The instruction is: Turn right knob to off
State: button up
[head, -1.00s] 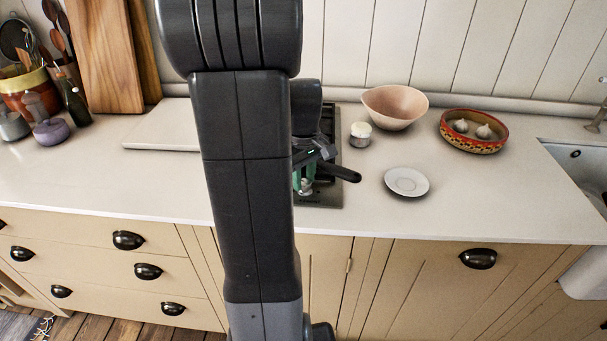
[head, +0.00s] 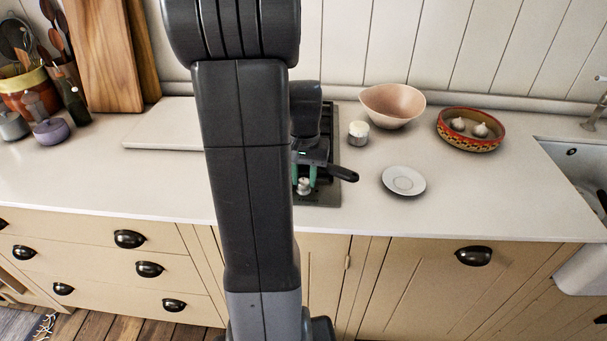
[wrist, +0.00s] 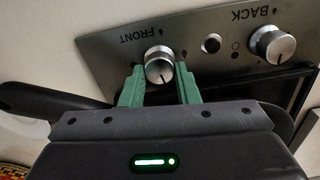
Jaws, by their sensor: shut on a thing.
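The right knob (wrist: 160,66), round and silver with a dark pointer line, is on the steel hob panel beside the upside-down word FRONT in the wrist view. It also shows small in the head view (head: 304,187). My gripper (wrist: 160,74) has its two green fingers on either side of this knob, shut on it. The other knob (wrist: 272,44), by the word BACK, stands free to the right in the wrist view. My arm hides much of the hob in the head view.
A black pan handle (head: 343,173) sticks out right beside my gripper. A saucer (head: 403,180), a small pot (head: 358,133), a pink bowl (head: 392,105) and a patterned dish (head: 470,130) stand to the right. Counter in front of the saucer is clear.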

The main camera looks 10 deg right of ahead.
aim_at(305, 180)
jog(key=shift+m, duration=1.1)
jog(key=o, duration=0.7)
jog(key=shift+r, duration=0.15)
notch_tip(305, 180, up, 14)
jog(key=shift+f, duration=0.3)
notch_tip(305, 180, down, 14)
jog(key=shift+r, duration=0.15)
